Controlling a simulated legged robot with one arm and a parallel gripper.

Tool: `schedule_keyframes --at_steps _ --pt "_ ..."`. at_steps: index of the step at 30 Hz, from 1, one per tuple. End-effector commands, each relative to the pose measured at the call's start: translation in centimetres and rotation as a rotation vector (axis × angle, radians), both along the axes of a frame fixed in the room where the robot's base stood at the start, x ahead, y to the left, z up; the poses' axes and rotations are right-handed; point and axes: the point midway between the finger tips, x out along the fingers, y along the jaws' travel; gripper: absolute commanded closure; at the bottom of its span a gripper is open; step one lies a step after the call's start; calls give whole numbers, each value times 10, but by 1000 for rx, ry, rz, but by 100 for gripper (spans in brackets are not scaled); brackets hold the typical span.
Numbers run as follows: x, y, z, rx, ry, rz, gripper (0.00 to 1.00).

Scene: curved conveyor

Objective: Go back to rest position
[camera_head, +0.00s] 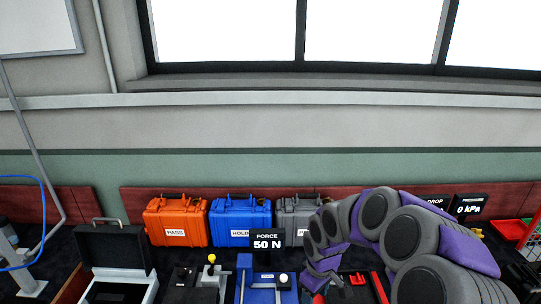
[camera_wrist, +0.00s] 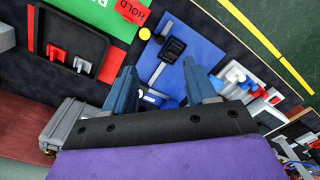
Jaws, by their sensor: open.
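My gripper (camera_wrist: 159,66) shows in the wrist view with its two blue fingers spread apart and nothing held between them. It hangs above a blue panel (camera_wrist: 198,43) that carries a black device (camera_wrist: 174,49). In the head view my grey and purple arm arches from the lower right toward the bench's middle. Its end points down near the front of the bench, and the fingers are hard to make out there.
Orange PASS (camera_head: 176,221), blue HOLD (camera_head: 240,222) and grey (camera_head: 297,216) cases line the back. A FORCE display (camera_head: 266,242) reads 50 N; a pressure display (camera_head: 469,208) reads 0 kPa. An open black case (camera_head: 113,251) stands left. A red tray (camera_head: 510,229) lies far right.

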Motion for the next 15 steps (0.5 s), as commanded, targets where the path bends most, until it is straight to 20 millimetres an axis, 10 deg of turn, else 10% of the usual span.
schedule_keyframes --at_steps 15 --pt "-160 -3 107 -44 66 -302 44"
